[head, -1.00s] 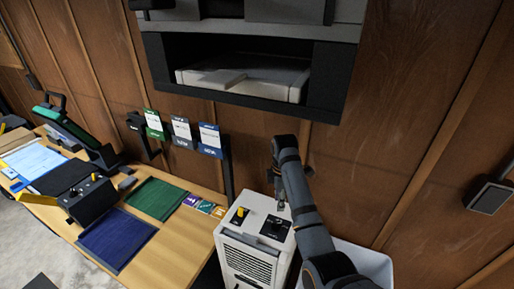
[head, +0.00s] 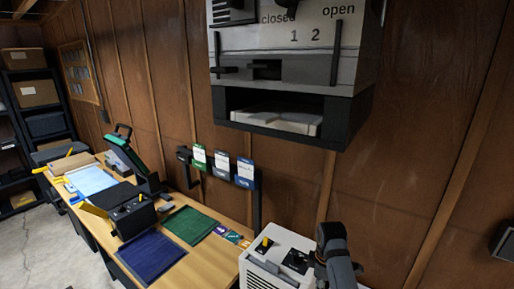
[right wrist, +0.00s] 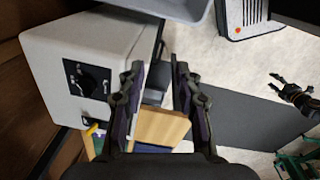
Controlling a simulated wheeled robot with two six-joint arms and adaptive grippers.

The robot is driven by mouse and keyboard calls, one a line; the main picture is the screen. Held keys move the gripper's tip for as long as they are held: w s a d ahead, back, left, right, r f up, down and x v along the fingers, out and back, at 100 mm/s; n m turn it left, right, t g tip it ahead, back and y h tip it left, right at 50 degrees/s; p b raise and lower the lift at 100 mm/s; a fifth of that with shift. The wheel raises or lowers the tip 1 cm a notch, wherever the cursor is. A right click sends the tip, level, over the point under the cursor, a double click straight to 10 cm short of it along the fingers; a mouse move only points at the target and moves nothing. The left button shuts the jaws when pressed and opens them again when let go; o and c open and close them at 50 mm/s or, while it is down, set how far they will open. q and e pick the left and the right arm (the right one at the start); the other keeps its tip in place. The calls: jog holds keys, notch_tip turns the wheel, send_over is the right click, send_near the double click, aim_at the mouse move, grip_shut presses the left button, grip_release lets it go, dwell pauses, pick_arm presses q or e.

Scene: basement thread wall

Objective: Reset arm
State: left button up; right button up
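My right arm (head: 338,255) comes up from the bottom edge of the head view, in front of the white box-shaped unit. My left arm is not in the head view.
The white unit (head: 274,262) stands at the right end of the wooden bench (head: 203,262). Blue (head: 151,256) and green (head: 190,226) mats lie on the bench. A grey wall cabinet (head: 290,65) hangs above, with an open dark bay. Shelves (head: 30,110) stand far left.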

jog(key=s+d+f+m+t, duration=0.1)
jog(key=s+d+f+m, duration=0.2)
jog(key=s, duration=0.5)
jog(key=s+d+f+m+t, duration=0.1)
jog(key=s+d+f+m, duration=0.1)
jog(key=s+m, duration=0.4)
jog(key=s+r+m+t, duration=0.1)
jog(key=s+r+m, duration=0.25)
jog(key=s, duration=0.75)
notch_tip(320, 180, down, 37)
jog(key=s+d+g+b, duration=0.1)
jog(key=s+d+b, duration=0.2)
jog(key=b, duration=0.5)
pick_arm(q)
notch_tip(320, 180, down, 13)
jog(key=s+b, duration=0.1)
jog(key=b, duration=0.4)
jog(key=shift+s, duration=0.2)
pick_arm(e)
jog(key=s+f+g, duration=0.1)
jog(key=s+f, duration=1.6)
jog(key=f, duration=0.2)
jog(key=shift+s+d+f+m+h, duration=0.15)
jog(key=shift+d+f+m+h, duration=0.1)
jog(key=shift+d+m+h, duration=0.2)
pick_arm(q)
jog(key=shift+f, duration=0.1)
